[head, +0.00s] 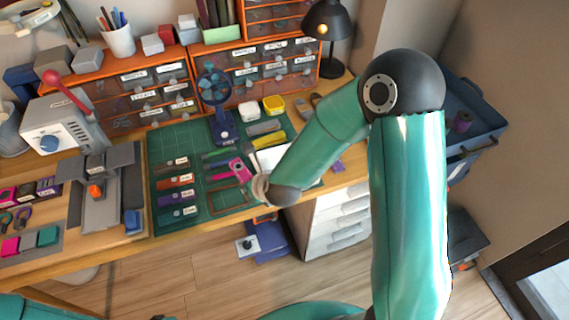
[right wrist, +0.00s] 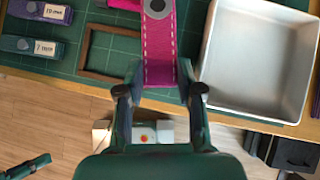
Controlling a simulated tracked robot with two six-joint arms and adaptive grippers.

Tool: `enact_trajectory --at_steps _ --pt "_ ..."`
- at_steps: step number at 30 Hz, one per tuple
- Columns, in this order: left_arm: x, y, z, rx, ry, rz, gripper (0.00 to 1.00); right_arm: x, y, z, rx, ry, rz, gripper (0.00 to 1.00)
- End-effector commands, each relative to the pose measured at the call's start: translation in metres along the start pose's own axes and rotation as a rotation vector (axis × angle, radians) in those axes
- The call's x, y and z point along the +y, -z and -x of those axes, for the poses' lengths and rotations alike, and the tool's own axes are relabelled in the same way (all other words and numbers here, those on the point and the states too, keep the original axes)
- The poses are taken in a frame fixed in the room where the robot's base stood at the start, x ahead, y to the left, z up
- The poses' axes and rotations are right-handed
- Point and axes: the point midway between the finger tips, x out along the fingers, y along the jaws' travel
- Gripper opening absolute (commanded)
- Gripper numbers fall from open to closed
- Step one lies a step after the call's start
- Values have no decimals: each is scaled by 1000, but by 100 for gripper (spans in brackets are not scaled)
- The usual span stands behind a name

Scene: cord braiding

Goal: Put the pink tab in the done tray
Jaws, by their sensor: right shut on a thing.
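The pink tab (right wrist: 160,48) is a strap-like piece with pale stitching and a grey round fitting. It also shows in the head view (head: 237,167) over the green mat. My right gripper (right wrist: 160,88) is shut on the tab's near end; in the head view its own wrist partly hides it. The white tray (right wrist: 260,65), seemingly the done tray, is empty and lies just right of the tab. In the head view my right arm partly covers that tray (head: 308,174). Of my left gripper, only a dark part shows at the head view's bottom edge (head: 163,317).
An empty wooden frame (right wrist: 112,52) lies on the green mat (head: 170,148), left of the tab. A blue fan (head: 216,105) and orange drawer units (head: 150,90) stand behind. The bench's front edge is close.

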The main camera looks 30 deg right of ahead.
Motion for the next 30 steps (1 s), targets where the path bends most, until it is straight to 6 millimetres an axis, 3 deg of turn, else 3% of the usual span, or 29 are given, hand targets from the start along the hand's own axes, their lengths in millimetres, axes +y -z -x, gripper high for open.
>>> enact_trajectory --at_steps 10,14,17,24,30 --pt "0 0 0 -1 0 0 0 -8 1 2 -1 12 -14 10" --pt "1 0 4 -1 0 0 0 -20 -9 10 -2 5 -18 10" --pt "4 0 10 -1 0 0 0 -40 -28 27 -4 -12 -15 10" --pt "9 0 26 -1 0 0 0 -110 -72 95 -10 -62 43 10" --pt "10 0 28 0 0 0 0 -139 -79 133 -3 -80 92 10"
